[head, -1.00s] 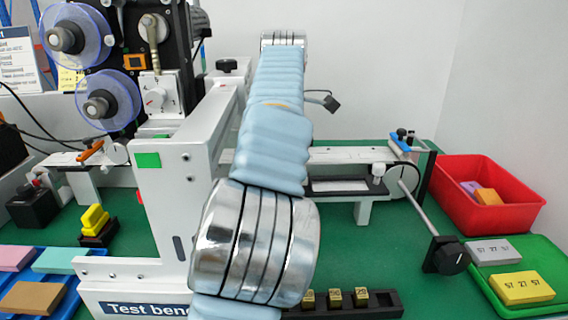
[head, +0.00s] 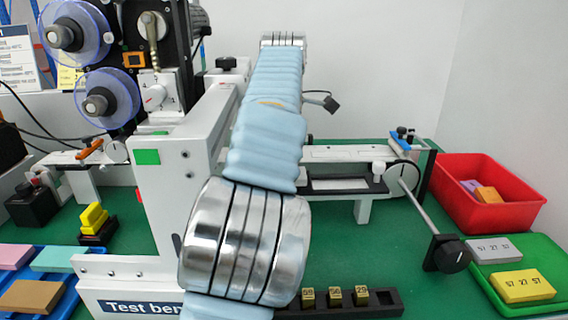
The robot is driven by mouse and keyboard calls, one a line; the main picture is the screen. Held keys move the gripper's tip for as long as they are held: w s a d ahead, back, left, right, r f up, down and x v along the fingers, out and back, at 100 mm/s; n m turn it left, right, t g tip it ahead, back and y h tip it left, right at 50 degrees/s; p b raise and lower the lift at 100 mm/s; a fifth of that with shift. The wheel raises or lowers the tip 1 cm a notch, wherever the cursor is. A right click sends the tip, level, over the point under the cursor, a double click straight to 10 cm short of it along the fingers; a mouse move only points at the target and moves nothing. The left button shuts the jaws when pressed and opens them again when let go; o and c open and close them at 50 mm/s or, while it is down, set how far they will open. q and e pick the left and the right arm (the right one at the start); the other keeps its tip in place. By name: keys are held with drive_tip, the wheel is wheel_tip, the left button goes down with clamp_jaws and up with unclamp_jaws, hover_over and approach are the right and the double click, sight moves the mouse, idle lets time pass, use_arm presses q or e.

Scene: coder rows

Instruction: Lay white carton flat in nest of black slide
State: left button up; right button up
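A pale grey-white carton (head: 494,250) printed with numbers lies on the green tray (head: 553,262) at the right, behind a yellow carton. A black frame-like part (head: 350,192), which looks like the slide, sits under the white rail right of centre. A flat white surface (head: 340,183) shows inside it; I cannot tell whether this is a carton or the frame's floor. One of my arms, in pale blue sleeve and metal rings, crosses the middle and hides part of the machine. Neither gripper is in view.
A yellow carton (head: 523,287) shares the green tray. A red bin (head: 488,215) with small blocks stands behind it. A rod with a black knob (head: 447,254) sticks out in front of the rail. A black holder (head: 385,304) with yellow number blocks lies in front. Green bench between is clear.

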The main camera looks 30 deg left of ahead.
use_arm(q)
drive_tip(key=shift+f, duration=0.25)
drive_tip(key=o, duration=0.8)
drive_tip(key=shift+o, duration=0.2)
